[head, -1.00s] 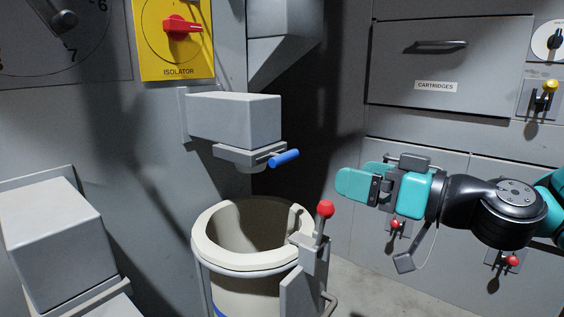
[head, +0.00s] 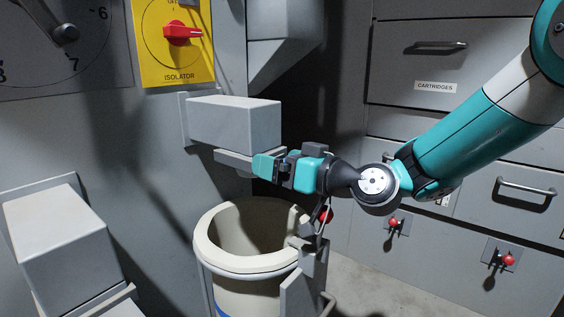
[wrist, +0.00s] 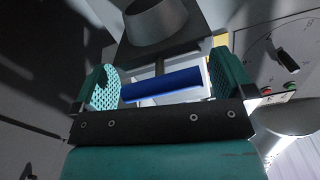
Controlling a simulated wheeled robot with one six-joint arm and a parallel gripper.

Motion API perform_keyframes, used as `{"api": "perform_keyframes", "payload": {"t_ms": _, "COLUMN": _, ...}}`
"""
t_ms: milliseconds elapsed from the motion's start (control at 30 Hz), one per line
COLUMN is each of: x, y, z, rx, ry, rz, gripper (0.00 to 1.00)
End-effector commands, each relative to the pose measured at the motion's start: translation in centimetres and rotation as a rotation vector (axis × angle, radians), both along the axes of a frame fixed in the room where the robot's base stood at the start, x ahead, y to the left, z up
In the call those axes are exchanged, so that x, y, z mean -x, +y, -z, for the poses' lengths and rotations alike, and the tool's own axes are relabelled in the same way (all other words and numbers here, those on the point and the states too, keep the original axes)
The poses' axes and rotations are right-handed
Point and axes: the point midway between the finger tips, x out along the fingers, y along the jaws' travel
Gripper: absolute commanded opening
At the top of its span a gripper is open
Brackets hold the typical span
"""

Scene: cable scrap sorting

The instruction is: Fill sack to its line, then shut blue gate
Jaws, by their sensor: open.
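The blue gate handle (wrist: 162,85) lies crosswise between the two ridged teal finger pads in the wrist view, with gaps at both ends. My gripper (head: 268,168) is open, just below and right of the grey spout box (head: 232,120). It hides the blue handle in the head view. The grey gate body (head: 232,160) shows under the box. The cream sack (head: 215,245) stands open-mouthed below the spout in a metal frame. Part of a blue line (head: 222,311) shows low on its outside. The fill level inside cannot be seen.
A red-knobbed lever (head: 326,216) stands at the sack's right, close under my gripper. A yellow isolator panel (head: 150,60) with a red switch is on the left wall, beside a dial (head: 40,60). Drawers (head: 450,60) line the right. A grey box (head: 55,235) juts out at lower left.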

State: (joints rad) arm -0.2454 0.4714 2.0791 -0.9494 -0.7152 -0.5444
Motion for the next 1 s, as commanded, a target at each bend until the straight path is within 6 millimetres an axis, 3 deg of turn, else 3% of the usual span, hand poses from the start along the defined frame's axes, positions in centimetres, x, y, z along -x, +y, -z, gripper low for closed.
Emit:
{"api": "perform_keyframes", "payload": {"t_ms": 133, "x": 0.0, "y": 0.0, "z": 0.0, "rx": 0.000, "ry": 0.000, "rz": 0.000, "gripper": 1.00}}
{"api": "perform_keyframes", "payload": {"t_ms": 333, "x": 0.0, "y": 0.0, "z": 0.0, "rx": 0.000, "ry": 0.000, "rz": 0.000, "gripper": 0.54}}
{"api": "perform_keyframes", "payload": {"t_ms": 400, "x": 0.0, "y": 0.0, "z": 0.0, "rx": 0.000, "ry": 0.000, "rz": 0.000, "gripper": 0.49}}
{"api": "perform_keyframes", "payload": {"t_ms": 700, "x": 1.3, "y": -1.6, "z": 0.3, "rx": 0.000, "ry": -0.002, "rz": -0.001, "gripper": 0.49}}
{"api": "perform_keyframes", "payload": {"t_ms": 967, "x": 1.4, "y": -1.6, "z": 0.0, "rx": 0.001, "ry": 0.000, "rz": -0.002, "gripper": 0.49}}
{"api": "perform_keyframes", "payload": {"t_ms": 1000, "x": 1.4, "y": -1.6, "z": 0.0, "rx": 0.001, "ry": 0.000, "rz": -0.002, "gripper": 0.98}}
